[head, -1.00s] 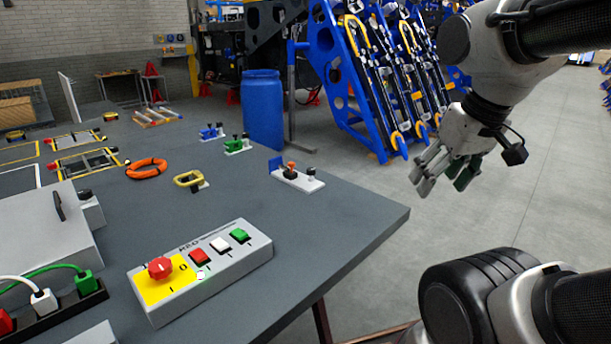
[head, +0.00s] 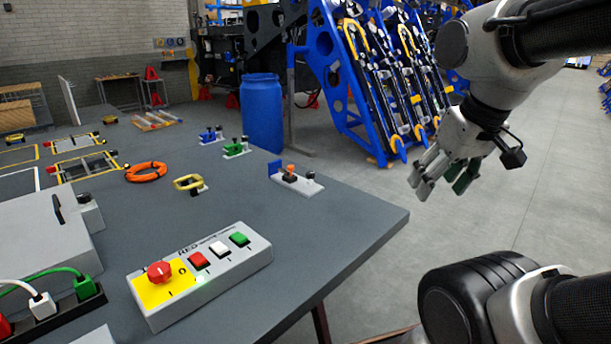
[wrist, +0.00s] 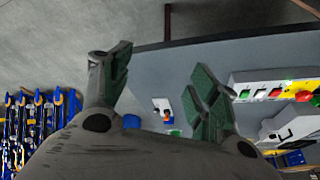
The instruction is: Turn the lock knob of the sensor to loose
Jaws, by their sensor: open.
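A small white plate (head: 308,188) lies near the table's right edge. It carries an upright blue piece (head: 275,168), an orange-topped part (head: 290,171) and a small dark knob (head: 311,175). This looks like the sensor mount, but the knob's lock setting is too small to read. The white plate also shows between my fingers in the wrist view (wrist: 162,104). My gripper (head: 441,190) is open and empty, beyond the table's right edge and above the floor, well apart from the plate. Its spread green-padded fingers show in the wrist view (wrist: 162,66).
A control box (head: 215,285) with a red knob and buttons stands at the table's front. A blue barrel (head: 262,112) stands behind. Table around the plate is clear.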

